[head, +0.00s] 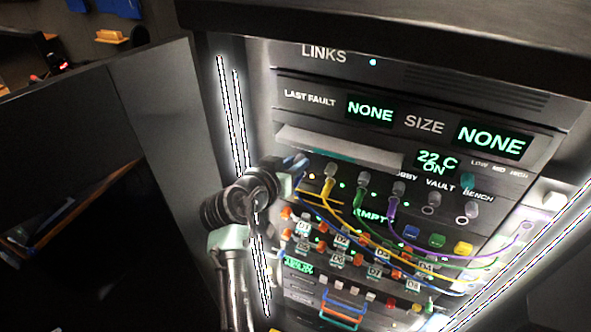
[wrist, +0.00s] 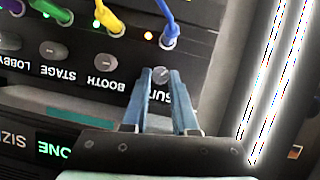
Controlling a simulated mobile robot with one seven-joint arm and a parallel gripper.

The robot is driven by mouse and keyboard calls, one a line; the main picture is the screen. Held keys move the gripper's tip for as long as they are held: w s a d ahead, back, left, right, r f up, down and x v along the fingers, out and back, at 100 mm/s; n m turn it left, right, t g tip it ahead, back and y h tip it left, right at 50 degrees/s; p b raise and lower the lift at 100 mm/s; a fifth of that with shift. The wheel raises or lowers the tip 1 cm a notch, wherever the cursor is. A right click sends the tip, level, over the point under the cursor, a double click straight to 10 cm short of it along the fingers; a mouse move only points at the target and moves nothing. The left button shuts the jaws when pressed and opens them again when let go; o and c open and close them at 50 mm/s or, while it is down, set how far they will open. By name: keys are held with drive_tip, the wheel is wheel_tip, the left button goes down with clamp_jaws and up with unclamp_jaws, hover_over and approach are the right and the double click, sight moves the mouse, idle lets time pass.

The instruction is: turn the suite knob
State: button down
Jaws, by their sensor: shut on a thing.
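The suite knob (wrist: 161,75) is a small grey round knob on the dark panel. It sits between the blue fingertips of my gripper (wrist: 162,77) in the wrist view, and the fingers are shut on it. The SUITE label beside it is partly covered by the fingers. In the head view my gripper (head: 296,164) reaches the panel's upper left part, under a pale ledge, and hides the knob there.
A blue cable plug (wrist: 169,38) is close to the fingertips, with yellow (wrist: 113,28) and green (wrist: 58,14) plugs alongside. Booth (wrist: 108,54) and stage (wrist: 52,48) knobs are to its left. A bright light strip (wrist: 277,80) edges the panel.

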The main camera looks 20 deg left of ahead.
drive_tip(key=shift+a+f+n+h+b, duration=0.1)
drive_tip(key=shift+f+n+h+b, duration=0.05)
drive_tip(key=shift+n+h+b, duration=0.4)
drive_tip(key=shift+a+f+n+h+b, duration=0.1)
drive_tip(key=shift+n+h+b, duration=0.4)
drive_tip(key=shift+n, duration=0.15)
drive_tip(key=shift+a+n+h+b, duration=0.1)
drive_tip(key=shift+n+h+b, duration=0.55)
drive_tip(key=shift+n+b, duration=0.5)
drive_tip(key=shift+n+t, duration=0.25)
drive_tip(key=shift+t, duration=0.05)
drive_tip(key=c, duration=0.7)
unclamp_jaws()
drive_tip(key=b+v, duration=0.3)
drive_tip(key=v, duration=1)
drive_tip(key=shift+r, duration=0.1)
